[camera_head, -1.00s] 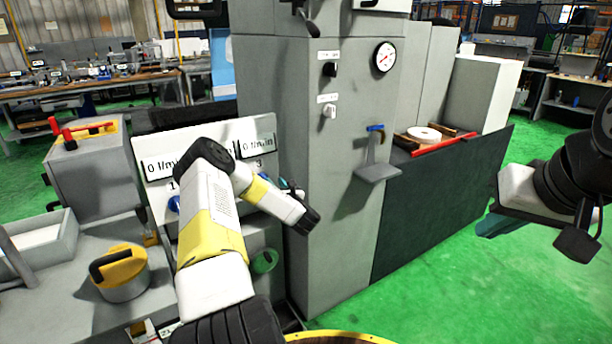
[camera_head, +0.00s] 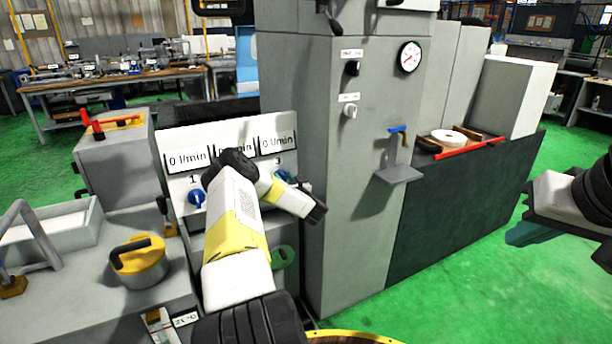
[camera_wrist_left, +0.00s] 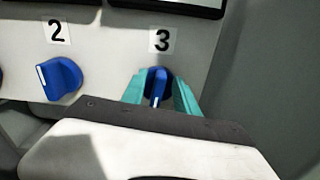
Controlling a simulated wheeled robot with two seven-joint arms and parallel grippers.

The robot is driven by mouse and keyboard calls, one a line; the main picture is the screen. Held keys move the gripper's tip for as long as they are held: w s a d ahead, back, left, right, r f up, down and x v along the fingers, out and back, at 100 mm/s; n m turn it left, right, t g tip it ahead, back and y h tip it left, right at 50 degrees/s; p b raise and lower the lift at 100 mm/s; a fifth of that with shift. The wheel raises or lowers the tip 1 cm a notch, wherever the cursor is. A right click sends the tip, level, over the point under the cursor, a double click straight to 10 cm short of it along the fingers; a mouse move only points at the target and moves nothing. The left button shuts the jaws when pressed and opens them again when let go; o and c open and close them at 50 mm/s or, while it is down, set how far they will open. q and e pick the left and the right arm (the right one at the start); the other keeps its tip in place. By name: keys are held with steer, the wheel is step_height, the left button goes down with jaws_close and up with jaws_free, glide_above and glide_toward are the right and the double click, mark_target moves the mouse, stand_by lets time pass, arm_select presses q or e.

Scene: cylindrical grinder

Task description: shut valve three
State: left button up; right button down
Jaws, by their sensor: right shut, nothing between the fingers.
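The left wrist view shows the blue knob of valve three (camera_wrist_left: 158,84) under the label "3", its white mark pointing straight down. The teal fingers of my left gripper (camera_wrist_left: 160,92) flank this knob closely on its left and right. Whether they press on it cannot be told. In the head view my left gripper (camera_head: 290,183) is at the panel's right side, and my own wrist hides much of it and of the knob. My right gripper (camera_head: 525,232) is at the right edge, shut and empty, over the green floor.
The blue knob of valve two (camera_wrist_left: 60,78) is left of valve three, its mark tilted. The valve one knob (camera_head: 197,198) is further left. A grey cabinet (camera_head: 345,240) stands right of the panel with a small shelf (camera_head: 398,174). A yellow-lidded pot (camera_head: 140,262) stands on the left bench.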

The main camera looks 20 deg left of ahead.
arm_select(q)
jaws_close()
steer(key=shift+f+m, duration=0.6)
steer(key=shift+m, duration=5.15)
steer(key=shift+f+m, duration=0.65)
steer(key=shift+m, duration=5.15)
steer(key=shift+f+m, duration=0.6)
steer(key=shift+m, duration=5.15)
steer(key=shift+s, duration=0.1)
